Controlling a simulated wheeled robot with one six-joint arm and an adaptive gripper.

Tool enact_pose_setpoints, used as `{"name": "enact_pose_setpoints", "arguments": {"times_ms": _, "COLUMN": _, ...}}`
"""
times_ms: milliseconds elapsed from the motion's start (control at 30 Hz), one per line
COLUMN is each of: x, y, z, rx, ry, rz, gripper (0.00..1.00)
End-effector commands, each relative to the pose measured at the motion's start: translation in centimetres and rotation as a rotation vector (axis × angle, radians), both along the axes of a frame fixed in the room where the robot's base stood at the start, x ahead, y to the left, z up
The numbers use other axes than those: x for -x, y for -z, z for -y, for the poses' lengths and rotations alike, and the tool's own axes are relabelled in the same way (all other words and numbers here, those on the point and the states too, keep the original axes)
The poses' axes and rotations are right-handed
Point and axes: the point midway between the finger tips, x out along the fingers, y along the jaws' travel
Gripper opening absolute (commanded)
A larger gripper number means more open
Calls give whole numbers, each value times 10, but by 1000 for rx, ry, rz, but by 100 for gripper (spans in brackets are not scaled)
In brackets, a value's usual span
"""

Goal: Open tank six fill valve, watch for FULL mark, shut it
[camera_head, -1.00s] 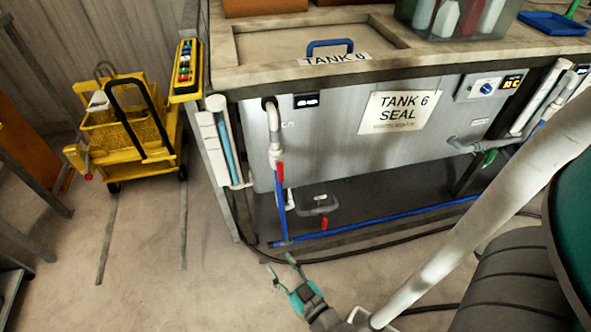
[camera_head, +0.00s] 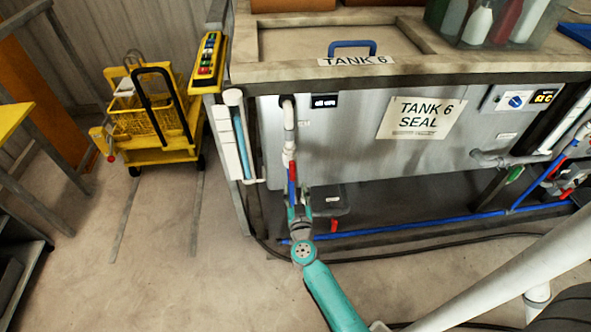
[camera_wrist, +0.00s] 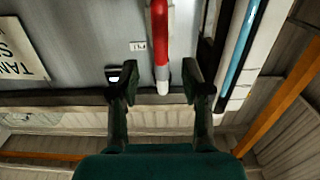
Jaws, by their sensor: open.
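The tank six front (camera_head: 350,140) bears the TANK 6 SEAL sign (camera_head: 421,118). A red lever (camera_head: 292,172) sits on the upright pipe (camera_head: 288,125) at its left; it also shows in the wrist view (camera_wrist: 160,30). My gripper (camera_head: 299,212) is open, just below the red lever. In the wrist view my gripper (camera_wrist: 155,86) has the lever's pale end between its spread fingers, with gaps on both sides; contact cannot be told. The sight tube (camera_head: 241,145), with blue in it, stands left of the pipe; it also shows in the wrist view (camera_wrist: 238,45). No FULL mark is legible.
A second red handle (camera_head: 333,225) is low beside a grey box (camera_head: 328,199). A blue pipe (camera_head: 420,225) and a black hose (camera_head: 420,248) run along the tank's foot. A yellow cart (camera_head: 150,125) stands left; floor between is clear.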

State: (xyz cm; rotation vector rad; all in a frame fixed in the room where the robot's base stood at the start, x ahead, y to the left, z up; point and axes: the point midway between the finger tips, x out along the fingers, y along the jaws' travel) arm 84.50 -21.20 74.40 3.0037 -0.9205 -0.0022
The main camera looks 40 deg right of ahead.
Motion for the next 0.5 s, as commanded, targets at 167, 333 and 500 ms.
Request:
{"name": "enact_pose_setpoints", "arguments": {"times_ms": 167, "x": -25, "y": -2, "z": 18, "rx": 2, "ry": 1, "rz": 2, "gripper": 48}}
{"name": "enact_pose_setpoints", "arguments": {"times_ms": 333, "x": -50, "y": -1, "z": 34, "rx": 1, "ry": 1, "rz": 2, "gripper": 48}}
{"name": "enact_pose_setpoints", "arguments": {"times_ms": 500, "x": -68, "y": -1, "z": 46, "rx": 1, "ry": 0, "rz": 2, "gripper": 48}}
